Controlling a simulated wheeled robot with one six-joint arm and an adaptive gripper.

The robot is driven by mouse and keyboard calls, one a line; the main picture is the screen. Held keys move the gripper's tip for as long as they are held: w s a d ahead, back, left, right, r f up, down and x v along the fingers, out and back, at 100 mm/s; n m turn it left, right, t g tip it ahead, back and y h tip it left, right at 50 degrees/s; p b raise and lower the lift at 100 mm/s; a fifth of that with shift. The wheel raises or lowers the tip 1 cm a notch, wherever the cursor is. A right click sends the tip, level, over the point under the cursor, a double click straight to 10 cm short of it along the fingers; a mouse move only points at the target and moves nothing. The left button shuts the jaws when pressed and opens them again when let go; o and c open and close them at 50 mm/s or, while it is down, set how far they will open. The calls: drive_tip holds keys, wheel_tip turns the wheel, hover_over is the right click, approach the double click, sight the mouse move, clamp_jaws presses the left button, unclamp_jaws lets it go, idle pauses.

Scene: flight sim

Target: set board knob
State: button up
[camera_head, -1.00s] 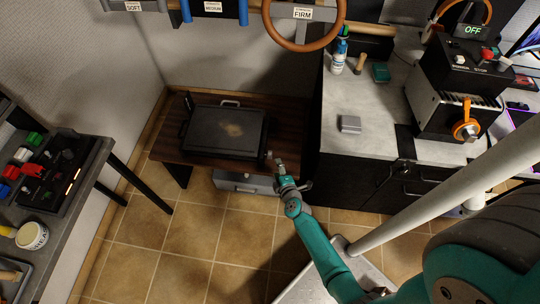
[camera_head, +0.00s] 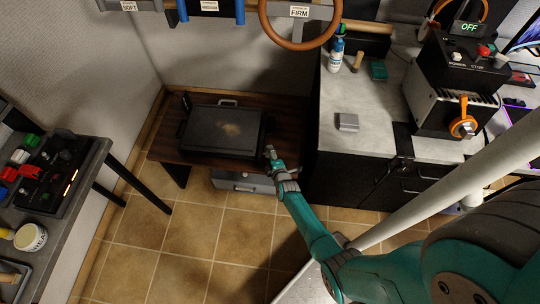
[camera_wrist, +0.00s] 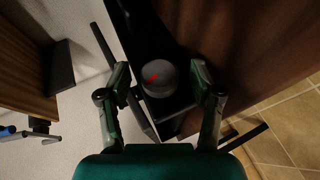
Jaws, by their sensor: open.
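A round dark grey knob (camera_wrist: 160,80) with a red mark on its face shows in the wrist view, on a black surface. My gripper (camera_wrist: 159,76) is open, with one finger on each side of the knob in that view. I see gaps between the fingers and the knob, but cannot tell how far the tips are from it in depth. In the head view the black board (camera_head: 210,134) lies on a low brown table, and my gripper (camera_head: 271,155) is at its right front corner. The knob is not discernible in the head view.
The low brown table (camera_head: 282,132) stands against the wall. A grey drawer unit (camera_head: 240,182) is beneath it. A grey-topped counter (camera_head: 370,120) is close on the right, with a small grey box (camera_head: 347,121). A side desk with switches (camera_head: 45,165) is on the left.

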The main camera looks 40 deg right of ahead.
drive_tip(key=shift+w, duration=0.1)
drive_tip(key=c, duration=1.1)
drive_tip(key=shift+c, duration=0.2)
drive_tip(key=shift+w+a+y, duration=0.15)
drive_tip(key=shift+a+y, duration=0.05)
drive_tip(key=shift+y, duration=0.1)
drive_tip(key=shift+g, duration=0.3)
drive_tip(key=shift+d+m+g+y, duration=0.4)
drive_tip(key=shift+g, duration=0.2)
drive_tip(key=g+y, duration=0.2)
drive_tip(key=m+g+y, duration=0.1)
drive_tip(key=shift+r, duration=0.25)
drive_tip(key=m+g+y, duration=0.1)
drive_tip(key=g+y, duration=0.2)
drive_tip(key=y, duration=0.1)
drive_tip(key=shift+w+d+g, duration=0.1)
drive_tip(key=shift+g, duration=0.3)
drive_tip(key=shift+y, duration=0.3)
